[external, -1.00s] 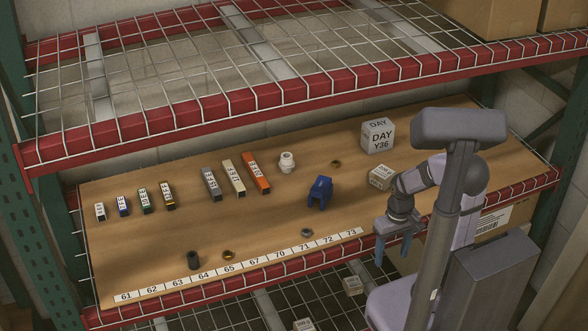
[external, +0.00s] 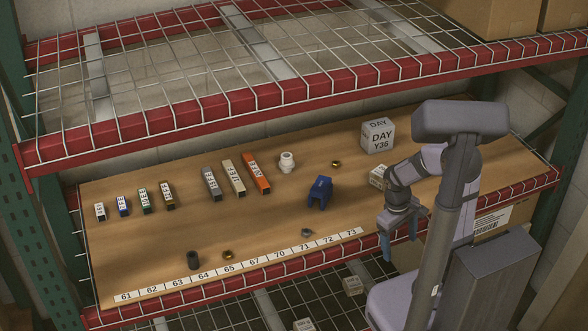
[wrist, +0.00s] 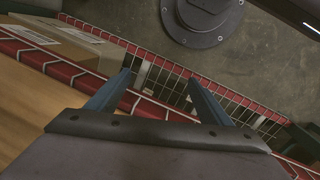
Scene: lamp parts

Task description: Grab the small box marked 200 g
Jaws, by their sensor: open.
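A small pale box (external: 377,177) with dark print stands on the wooden shelf, partly hidden behind my arm; its print is too small to read. Two more small printed boxes lie lower down, one (external: 353,286) below the shelf's front edge and one (external: 304,325) at the bottom edge of the external view. I cannot tell which is marked 200 g. My gripper (external: 400,244) is open and empty at the shelf's front right edge, fingers pointing down.
A larger box marked DAY Y36 (external: 378,136) stands behind the small box. A blue bracket (external: 320,192), a white fitting (external: 287,162) and several coloured bars stand further left. A number strip (external: 240,266) runs along the front. A wire shelf (external: 290,85) hangs above.

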